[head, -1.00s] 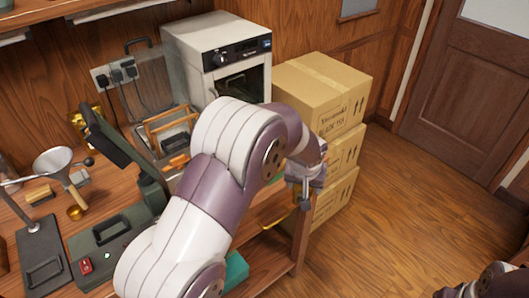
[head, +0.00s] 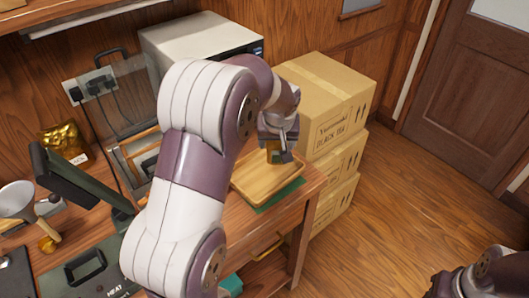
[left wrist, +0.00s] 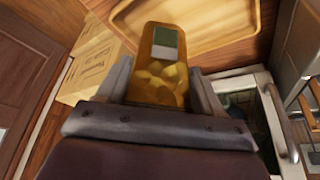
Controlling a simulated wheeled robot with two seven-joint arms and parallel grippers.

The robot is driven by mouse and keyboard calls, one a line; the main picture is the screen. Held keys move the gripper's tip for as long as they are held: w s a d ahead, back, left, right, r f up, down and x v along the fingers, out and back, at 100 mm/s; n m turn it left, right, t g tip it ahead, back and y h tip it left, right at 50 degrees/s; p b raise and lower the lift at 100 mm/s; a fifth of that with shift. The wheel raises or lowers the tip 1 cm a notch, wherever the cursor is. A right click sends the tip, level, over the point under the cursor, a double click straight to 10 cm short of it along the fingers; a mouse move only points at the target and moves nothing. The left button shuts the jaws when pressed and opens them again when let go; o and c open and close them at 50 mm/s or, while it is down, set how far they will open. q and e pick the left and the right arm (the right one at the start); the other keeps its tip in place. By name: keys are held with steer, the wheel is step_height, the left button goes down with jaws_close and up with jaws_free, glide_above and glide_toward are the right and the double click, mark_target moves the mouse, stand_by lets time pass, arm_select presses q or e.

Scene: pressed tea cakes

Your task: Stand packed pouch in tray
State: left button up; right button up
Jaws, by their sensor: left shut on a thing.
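My left gripper (head: 276,156) is shut on an amber see-through pouch (left wrist: 160,82). In the left wrist view the pouch has a green and pale label and rounded pieces inside, and it sits between the two fingers. My right gripper is not clearly visible.
A green mat (head: 283,196) lies under the tray. Stacked cardboard boxes (head: 325,95) stand right of the bench, and a white oven (head: 195,38) stands behind. My left arm hides the bench's middle. A heat sealer (head: 95,270) is at the left.

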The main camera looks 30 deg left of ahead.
arm_select(q)
steer(key=a+f, duration=0.1)
steer(key=f, duration=0.1)
steer(key=a+f, duration=0.1)
steer(key=f, duration=0.1)
steer(key=a+f, duration=0.1)
steer(key=f, duration=0.1)
steer(key=shift+a, duration=0.35)
steer(key=shift+w+f, duration=0.1)
steer(key=shift+f, duration=0.2)
steer(key=o, duration=1.1)
